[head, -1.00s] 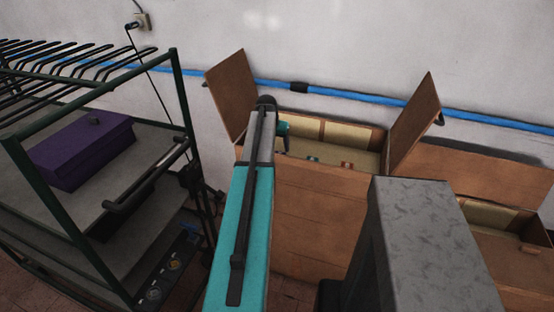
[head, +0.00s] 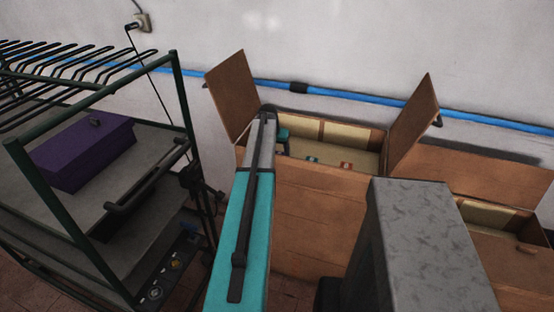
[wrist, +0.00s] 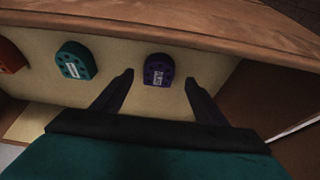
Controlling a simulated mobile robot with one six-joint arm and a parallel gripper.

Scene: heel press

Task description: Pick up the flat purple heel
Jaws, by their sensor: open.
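In the wrist view the flat purple heel (wrist: 158,71) lies on the pale floor of the wooden box. In the head view my arm reaches into the box and hides the gripper and the purple heel.
A teal heel (wrist: 76,60) and an orange heel (wrist: 10,56) lie to the left in the box. The box wall (wrist: 180,22) runs close beyond the heels. A dark green rack with a purple case (head: 85,152) stands at left; a second box (head: 500,240) at right.

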